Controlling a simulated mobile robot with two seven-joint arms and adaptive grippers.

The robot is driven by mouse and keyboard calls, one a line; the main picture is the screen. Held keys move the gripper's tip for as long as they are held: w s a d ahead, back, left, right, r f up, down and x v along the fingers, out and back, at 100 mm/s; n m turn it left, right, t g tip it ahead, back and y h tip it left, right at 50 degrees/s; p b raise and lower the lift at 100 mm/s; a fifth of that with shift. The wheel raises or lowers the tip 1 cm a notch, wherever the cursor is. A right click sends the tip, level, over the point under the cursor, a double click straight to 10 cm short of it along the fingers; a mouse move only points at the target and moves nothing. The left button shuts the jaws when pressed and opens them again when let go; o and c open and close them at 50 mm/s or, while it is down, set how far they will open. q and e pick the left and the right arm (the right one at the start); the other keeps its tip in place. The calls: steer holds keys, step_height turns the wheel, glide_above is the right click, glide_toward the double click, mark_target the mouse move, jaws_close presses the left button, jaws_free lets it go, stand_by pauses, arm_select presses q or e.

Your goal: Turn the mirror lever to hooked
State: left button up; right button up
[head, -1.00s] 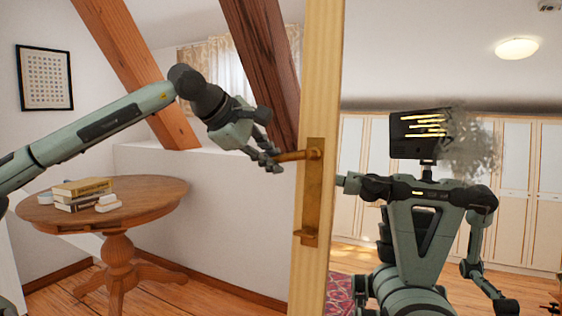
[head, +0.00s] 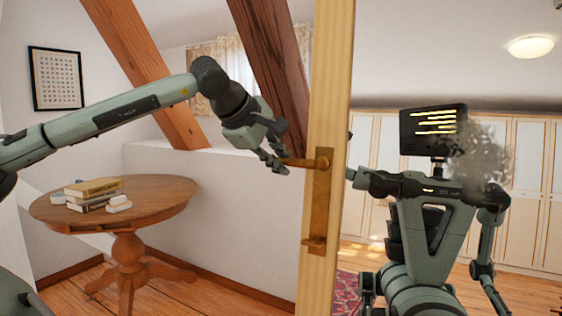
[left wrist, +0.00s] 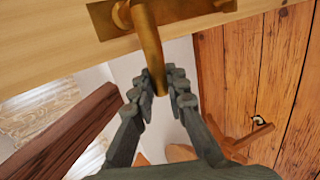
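The mirror has a pale wood frame (head: 332,90) standing upright in the middle of the head view. A brass plate on it carries the mirror lever (head: 310,162), which points left and lies about level. The lever also shows in the left wrist view (left wrist: 150,45), running down from its plate. My left gripper (head: 279,161) is at the lever's free end. In the left wrist view its two fingers (left wrist: 159,88) lie close on both sides of the lever tip and look closed on it. My right gripper is not in view.
A round wooden table (head: 165,195) with stacked books (head: 92,188) stands at left, behind my left arm. Slanted timber braces (head: 270,70) rise behind the gripper. The mirror glass shows what looks like my own reflection (head: 425,215) and pale cupboards.

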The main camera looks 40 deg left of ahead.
arm_select(q)
steer(key=o, duration=0.5)
steer(key=shift+r, duration=0.15)
steer(key=v, duration=1.2)
steer(key=shift+s+f, duration=0.1)
steer(key=shift+f, duration=0.1)
